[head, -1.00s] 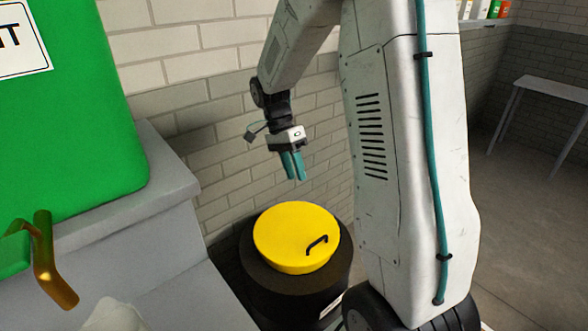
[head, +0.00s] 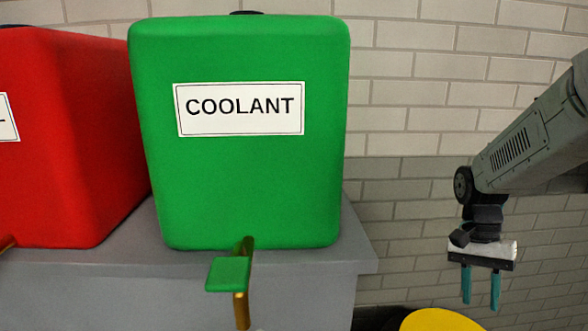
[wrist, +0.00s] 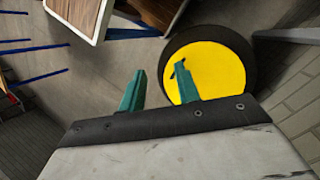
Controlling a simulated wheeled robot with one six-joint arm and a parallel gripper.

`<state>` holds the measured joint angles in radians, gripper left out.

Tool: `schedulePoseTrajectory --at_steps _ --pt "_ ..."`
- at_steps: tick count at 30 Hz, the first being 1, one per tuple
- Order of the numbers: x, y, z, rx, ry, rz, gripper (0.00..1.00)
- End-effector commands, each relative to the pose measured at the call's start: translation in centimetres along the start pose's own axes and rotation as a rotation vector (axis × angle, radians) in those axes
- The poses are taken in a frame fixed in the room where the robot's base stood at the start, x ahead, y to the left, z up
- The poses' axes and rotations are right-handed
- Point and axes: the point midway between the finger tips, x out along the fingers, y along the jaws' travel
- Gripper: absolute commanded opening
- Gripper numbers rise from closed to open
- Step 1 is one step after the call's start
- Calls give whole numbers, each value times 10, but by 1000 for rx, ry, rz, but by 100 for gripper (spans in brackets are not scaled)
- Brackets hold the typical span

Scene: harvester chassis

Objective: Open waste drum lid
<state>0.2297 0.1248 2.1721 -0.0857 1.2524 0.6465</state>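The waste drum's yellow lid (head: 440,322) shows only as a sliver at the bottom edge of the head view. In the wrist view the round yellow lid (wrist: 218,75) sits on the dark drum (wrist: 246,46), with a black handle (wrist: 179,69) near its left side. The lid is on the drum. My gripper (head: 481,305) points down above the lid and to its right in the head view, apart from it. Its two teal fingers (wrist: 160,84) are spread with nothing between them. The right finger overlaps part of the lid near the handle in the wrist view.
A green tank (head: 240,190) labelled COOLANT stands on a grey ledge (head: 100,285), with a red tank (head: 70,140) to its left. A tap (head: 241,290) sticks out below the green tank. A brick wall (head: 450,60) is behind. A wooden-sided box (wrist: 85,12) shows in the wrist view.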

Motion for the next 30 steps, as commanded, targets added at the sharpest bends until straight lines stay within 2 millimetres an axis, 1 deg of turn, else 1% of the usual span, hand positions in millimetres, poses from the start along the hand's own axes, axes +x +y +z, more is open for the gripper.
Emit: schedulePoseTrajectory --at_steps 1,7,12,18,24,30 --pt "-5 5 14 -65 19 -15 33" --pt "-17 22 67 -339 101 -64 33" --pt "-20 37 108 -531 184 -97 33" --pt "-19 53 150 -702 295 -133 33" --pt "-16 68 182 -780 406 -171 33" --pt "-21 74 198 -802 485 -201 33"
